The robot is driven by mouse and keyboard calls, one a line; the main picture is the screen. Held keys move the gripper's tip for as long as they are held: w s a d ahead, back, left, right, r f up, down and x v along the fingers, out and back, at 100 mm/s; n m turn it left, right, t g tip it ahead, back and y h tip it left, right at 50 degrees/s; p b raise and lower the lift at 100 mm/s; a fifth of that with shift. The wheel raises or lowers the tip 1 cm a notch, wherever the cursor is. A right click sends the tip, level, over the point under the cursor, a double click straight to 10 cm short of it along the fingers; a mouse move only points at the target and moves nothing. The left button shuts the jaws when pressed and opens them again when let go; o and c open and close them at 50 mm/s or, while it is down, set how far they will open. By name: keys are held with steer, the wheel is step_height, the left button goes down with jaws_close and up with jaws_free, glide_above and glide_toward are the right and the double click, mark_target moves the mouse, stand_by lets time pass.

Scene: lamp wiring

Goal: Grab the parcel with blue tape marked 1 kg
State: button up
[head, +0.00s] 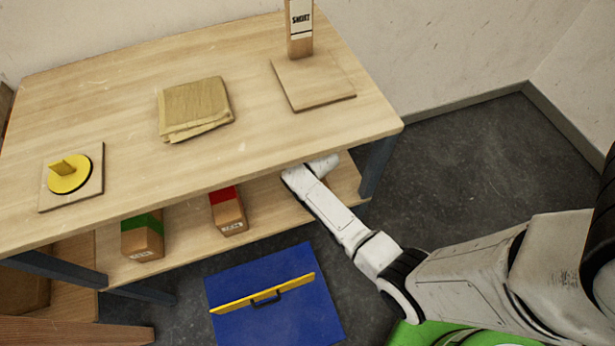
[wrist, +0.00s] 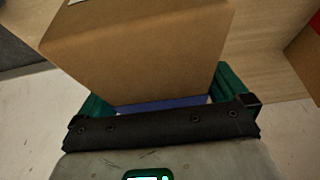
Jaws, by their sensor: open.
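The parcel (wrist: 140,55) is a brown cardboard box that fills the upper middle of the wrist view. A blue strip (wrist: 160,104) shows along its lower edge, and part of a white label shows at the top; its marking cannot be read. My gripper (wrist: 162,95) is open, with a green finger on each side of the box's lower end. I cannot tell whether they touch it. In the head view my arm reaches under the tabletop at the right end of the lower shelf (head: 185,248). There the tabletop and arm hide my fingertips and this parcel.
A red-taped parcel (head: 229,213) and a green-taped parcel (head: 143,240) stand left of my arm on the shelf. Above is the tabletop (head: 125,90) with a folded cloth (head: 195,106) and a yellow knob (head: 69,174). A blue panel (head: 285,325) lies on the floor.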

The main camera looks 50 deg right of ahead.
steer(key=c, duration=1.6)
steer(key=shift+w+r, duration=0.1)
steer(key=shift+c, duration=0.8)
steer(key=shift+r, duration=0.1)
